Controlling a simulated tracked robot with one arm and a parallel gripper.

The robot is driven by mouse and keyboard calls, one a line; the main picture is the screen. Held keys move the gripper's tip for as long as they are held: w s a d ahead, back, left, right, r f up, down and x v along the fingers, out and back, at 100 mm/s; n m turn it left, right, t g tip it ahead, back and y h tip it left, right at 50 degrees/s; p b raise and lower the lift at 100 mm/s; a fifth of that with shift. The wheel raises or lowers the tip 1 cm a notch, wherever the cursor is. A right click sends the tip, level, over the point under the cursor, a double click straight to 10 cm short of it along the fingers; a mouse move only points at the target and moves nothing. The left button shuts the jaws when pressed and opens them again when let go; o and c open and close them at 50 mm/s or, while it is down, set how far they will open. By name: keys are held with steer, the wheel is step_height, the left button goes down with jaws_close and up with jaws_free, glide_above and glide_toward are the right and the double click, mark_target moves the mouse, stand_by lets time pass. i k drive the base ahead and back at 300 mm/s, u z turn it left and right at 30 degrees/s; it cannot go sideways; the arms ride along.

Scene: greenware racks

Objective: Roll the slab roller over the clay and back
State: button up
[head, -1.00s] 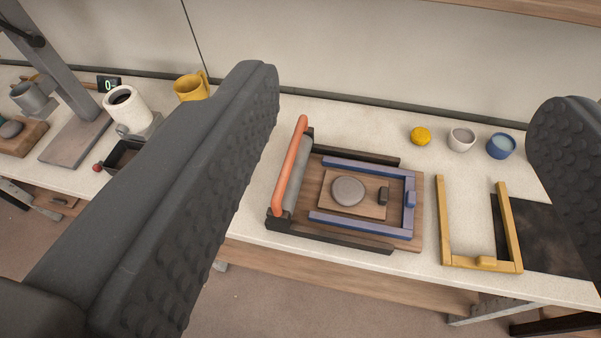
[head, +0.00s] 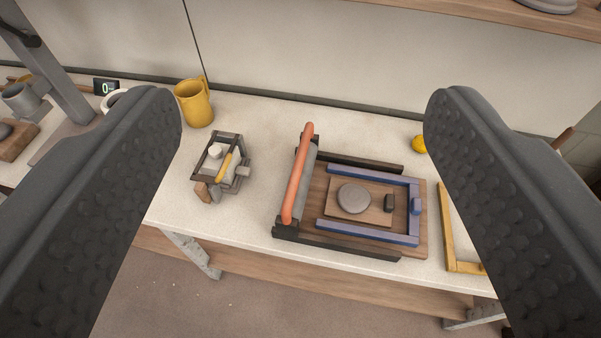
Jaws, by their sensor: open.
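The slab roller stands on the bench in the middle of the head view. Its grey roller (head: 305,180) lies across the left end of the frame, with an orange handle bar (head: 298,174) along it. The clay (head: 354,198) is a round grey disc on a small wooden board, to the right of the roller and apart from it. A blue U-shaped frame (head: 368,234) surrounds the board on three sides, open toward the roller. My gripper (head: 303,140) is open and empty, its two dark fingers wide apart on either side of the roller in the picture, touching nothing that I can see.
A small dark caddy (head: 207,180) with tools stands left of the roller. A yellow mug (head: 195,103) is behind it. A yellow frame (head: 447,230) and a yellow ball (head: 419,144) lie to the right, partly hidden by my finger. The bench is clear behind the roller.

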mark_target(287, 223)
steer(key=z, duration=0.05)
steer(key=k, duration=0.65)
steer(key=u, duration=0.65)
steer(key=i, duration=1.5)
steer(key=z, duration=0.5)
